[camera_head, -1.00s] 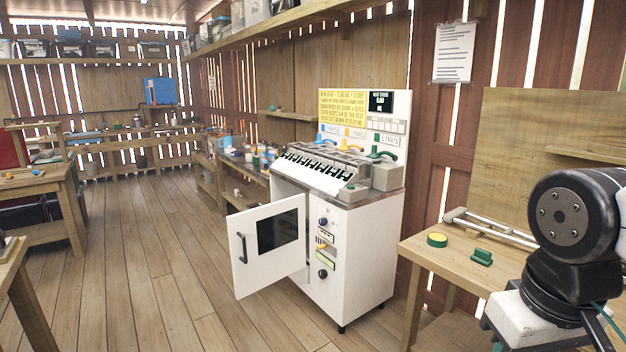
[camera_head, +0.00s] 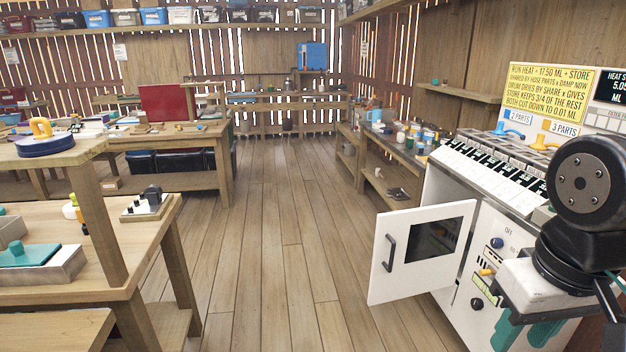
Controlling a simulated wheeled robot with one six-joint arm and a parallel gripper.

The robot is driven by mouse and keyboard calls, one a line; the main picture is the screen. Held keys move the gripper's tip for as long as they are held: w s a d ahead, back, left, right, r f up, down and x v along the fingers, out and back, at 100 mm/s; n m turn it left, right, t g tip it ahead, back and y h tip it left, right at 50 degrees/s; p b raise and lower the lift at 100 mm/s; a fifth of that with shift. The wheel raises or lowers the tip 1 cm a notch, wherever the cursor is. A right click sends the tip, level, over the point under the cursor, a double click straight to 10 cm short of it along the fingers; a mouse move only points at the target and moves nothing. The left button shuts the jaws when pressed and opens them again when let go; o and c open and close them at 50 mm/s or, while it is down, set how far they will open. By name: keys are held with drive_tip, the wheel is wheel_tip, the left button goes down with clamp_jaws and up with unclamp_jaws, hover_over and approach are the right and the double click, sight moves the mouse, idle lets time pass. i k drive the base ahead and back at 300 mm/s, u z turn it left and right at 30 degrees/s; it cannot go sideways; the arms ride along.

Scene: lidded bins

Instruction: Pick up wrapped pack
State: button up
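I cannot make out a wrapped pack in this view. Part of my arm, a dark round joint, shows at the right edge, in front of the white machine. My gripper's fingertips are not in view. A smaller grey box (camera_head: 10,230) is cut off by the left edge.
The white machine (camera_head: 490,215) stands at right, its door (camera_head: 405,282) swung open into the floor space. Wooden benches (camera_head: 100,275) line the left. A shelf bench with jars (camera_head: 385,150) is behind the machine. Plank floor (camera_head: 285,240) between is clear.

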sight(420, 150)
drive_tip(key=u, duration=0.3)
drive_tip(key=i, duration=1.95)
drive_tip(key=u, duration=0.3)
drive_tip(key=i, duration=1.95)
drive_tip(key=z, duration=0.2)
drive_tip(key=i, duration=1.65)
drive_tip(key=z, duration=1.15)
drive_tip(key=i, duration=0.95)
drive_tip(key=z, duration=1.7)
drive_tip(key=i, duration=0.8)
drive_tip(key=z, duration=0.4)
